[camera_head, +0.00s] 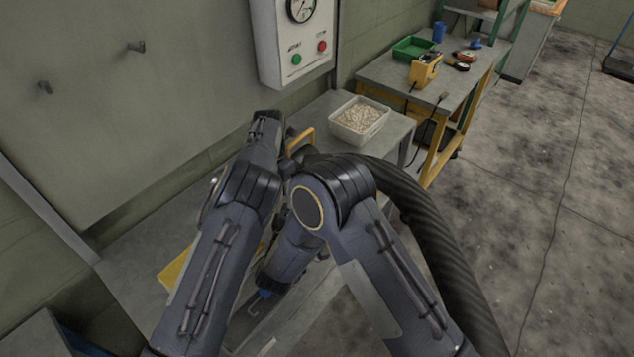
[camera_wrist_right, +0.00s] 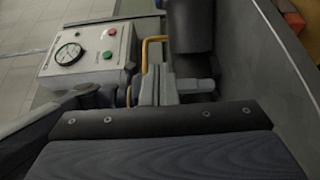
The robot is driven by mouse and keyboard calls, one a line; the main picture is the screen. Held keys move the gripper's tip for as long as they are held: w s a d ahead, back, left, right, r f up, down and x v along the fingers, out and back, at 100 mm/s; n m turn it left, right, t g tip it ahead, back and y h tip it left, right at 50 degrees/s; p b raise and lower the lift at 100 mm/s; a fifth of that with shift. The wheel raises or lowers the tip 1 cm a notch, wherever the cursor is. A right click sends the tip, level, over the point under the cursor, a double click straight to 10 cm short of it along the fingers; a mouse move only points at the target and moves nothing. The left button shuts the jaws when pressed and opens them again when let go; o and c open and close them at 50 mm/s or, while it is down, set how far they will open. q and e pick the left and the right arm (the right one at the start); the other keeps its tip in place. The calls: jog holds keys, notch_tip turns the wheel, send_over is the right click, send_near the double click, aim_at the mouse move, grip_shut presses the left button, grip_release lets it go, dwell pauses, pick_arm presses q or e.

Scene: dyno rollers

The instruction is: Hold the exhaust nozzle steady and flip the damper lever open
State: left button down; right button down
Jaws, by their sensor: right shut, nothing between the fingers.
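A yellow bent bar, possibly the damper lever (camera_head: 302,137), shows behind my arms at the bench. It also shows in the right wrist view (camera_wrist_right: 147,48), beside a dark cylinder (camera_wrist_right: 190,25) that may be the exhaust nozzle. In the head view, a thick black ribbed hose (camera_head: 425,215) runs from behind my right arm down to the right. My left arm reaches up to the bench. Its fingertips do not show clearly, so I cannot tell its grip. My right gripper (camera_wrist_right: 165,88) is shut and empty, close to the yellow bar; contact is unclear.
A gauge box (camera_head: 294,38) with green and red buttons hangs on the wall. A white tub of pellets (camera_head: 340,133) stands on the bench, right of my arms. A second table (camera_head: 390,72) holds a green bin (camera_head: 413,48) and a yellow device (camera_head: 425,70). The floor at right is open.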

pick_arm(q)
jog(key=shift+w+r, duration=0.1)
pick_arm(e)
jog(key=w+d, duration=0.6)
jog(key=w, duration=0.3)
jog(key=shift+d, duration=0.3)
jog(key=shift+d+y, duration=0.1)
jog(key=shift+y, duration=0.2)
jog(key=shift+d+n+y, duration=0.2)
jog(key=shift+n+y, duration=0.1)
jog(key=shift+n, duration=0.1)
